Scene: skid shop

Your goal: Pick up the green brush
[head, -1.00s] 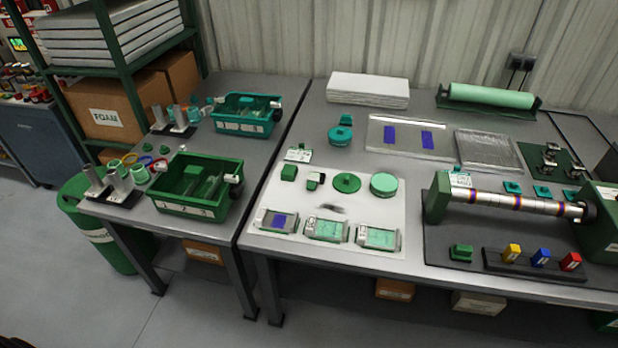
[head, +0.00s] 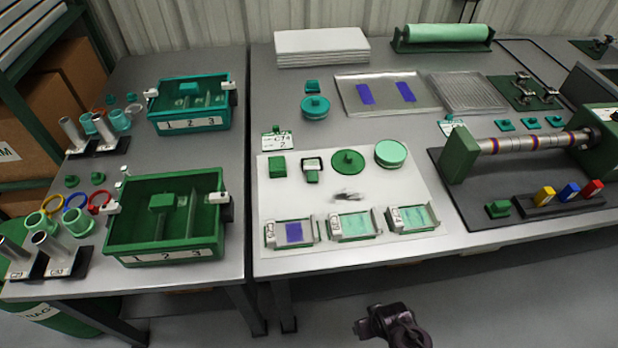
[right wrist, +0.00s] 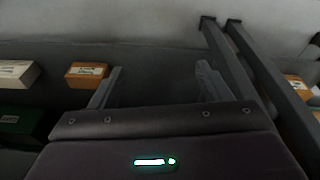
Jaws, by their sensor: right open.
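Several small green tools stand on a white mat (head: 405,185) on the right-hand bench, and I cannot tell for sure which is the brush. They include a green block (head: 277,167), a small green-handled piece with a pale, dark-framed top (head: 312,166), a dark green disc with a knob (head: 348,162) and a mint round pad (head: 390,153). My right gripper (right wrist: 158,85) is open and empty in the right wrist view, facing the space below the bench. A dark part of my right arm shows at the bottom of the head view, in front of the bench. My left gripper is out of view.
Three framed trays line the mat's front edge. A green bin (head: 165,258) and a teal bin (head: 188,125) stand on the left bench beside metal cups. A roller rig (head: 458,155) stands to the right. In the right wrist view are bench legs and a cardboard box (right wrist: 87,73).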

